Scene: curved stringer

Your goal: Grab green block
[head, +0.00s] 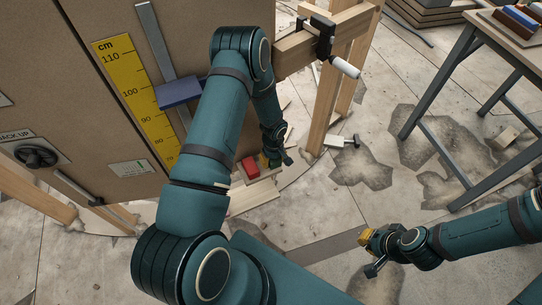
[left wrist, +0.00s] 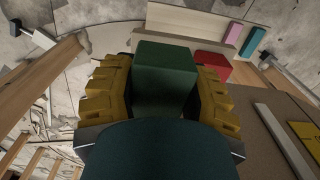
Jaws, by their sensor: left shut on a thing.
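The green block (left wrist: 166,70) is between the two yellow-padded fingers of my left gripper (left wrist: 164,92) in the left wrist view. The gripper is shut on it, with a pad against each side. In the head view my left gripper (head: 273,158) is low beside the brown panel, and the block is mostly hidden there by the gripper and arm. My right gripper (head: 372,248) is at the lower right of the head view, over the floor. I cannot tell whether its fingers are apart.
A red block (head: 250,167) lies just left of my left gripper on a wooden ledge (head: 256,192). Pink (left wrist: 234,34) and teal (left wrist: 252,42) blocks stand beyond it. A clamp (head: 322,38) with a white handle juts from the wooden frame (head: 335,85). A table (head: 480,50) stands right.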

